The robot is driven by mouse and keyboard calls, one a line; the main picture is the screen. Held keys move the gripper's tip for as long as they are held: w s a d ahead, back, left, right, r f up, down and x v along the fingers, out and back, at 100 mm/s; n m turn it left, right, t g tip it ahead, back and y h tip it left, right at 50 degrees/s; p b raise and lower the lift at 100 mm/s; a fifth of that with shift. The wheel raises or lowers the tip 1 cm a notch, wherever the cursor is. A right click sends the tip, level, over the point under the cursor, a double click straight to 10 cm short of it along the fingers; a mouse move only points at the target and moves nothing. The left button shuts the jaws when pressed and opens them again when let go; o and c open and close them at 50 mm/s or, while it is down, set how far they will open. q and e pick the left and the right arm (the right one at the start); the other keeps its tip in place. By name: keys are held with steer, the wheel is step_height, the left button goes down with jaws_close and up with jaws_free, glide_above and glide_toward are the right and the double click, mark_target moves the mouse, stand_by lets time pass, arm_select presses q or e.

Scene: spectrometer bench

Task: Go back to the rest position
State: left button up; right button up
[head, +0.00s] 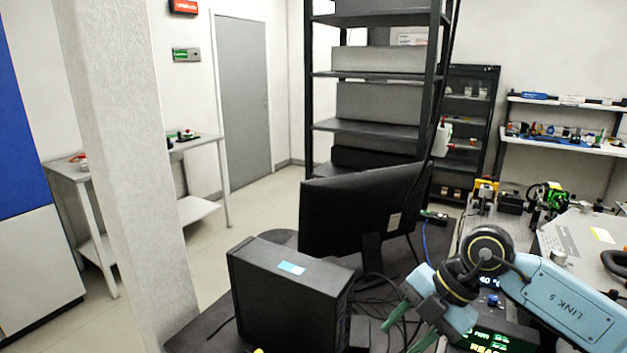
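My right arm comes in from the lower right, with a light blue link and a dark wrist joint. My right gripper (409,327) has green fingers that point down and to the left. The fingers stand apart with nothing visible between them, and their tips lie close to the bottom edge of the view. The gripper is in front of the dark desk, to the right of a black computer case (290,297). My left gripper is not in view.
A black monitor (355,212) stands behind the case, with loose cables beside it. A lit display box (490,340) sits under my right wrist. A pale pillar (120,150) rises at the left. A tall dark shelf (375,128) stands behind. Open floor shows toward the grey door (242,105).

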steer(key=s+a+r+m+t+y, duration=0.1)
steer(key=s+a+r+t+y, duration=0.1)
steer(key=a+r+y, duration=0.4)
steer(key=s+a+r+t+y, duration=0.25)
steer(key=a+r+y, duration=0.25)
steer(key=a+y, duration=0.25)
steer(key=w+d+r+m+t+h, duration=0.2)
steer(key=w+d+m+t+h, duration=0.3)
steer(key=m+t, duration=0.75)
steer(key=s+d+f+m+g+h, duration=0.1)
steer(key=s+d+f+m+h, duration=0.2)
steer(key=d+f+m+h, duration=1)
steer(key=s+d+f+n+g+h, duration=0.1)
steer(key=s+f+g, duration=0.6)
steer(key=s, duration=0.4)
steer(key=s+f+g+h, duration=0.1)
steer(key=s+f+g, duration=0.5)
steer(key=s+f, duration=0.45)
step_height(320, 180, down, 26)
steer(key=s+g+b, duration=0.1)
steer(key=s, duration=0.2)
steer(key=s+d+f+g, duration=0.1)
steer(key=s+d+f, duration=0.2)
steer(key=s+f, duration=1.1)
steer(key=shift+s+f+n+b, duration=0.3)
steer(key=shift+s+n+b, duration=0.05)
steer(key=shift+s, duration=0.45)
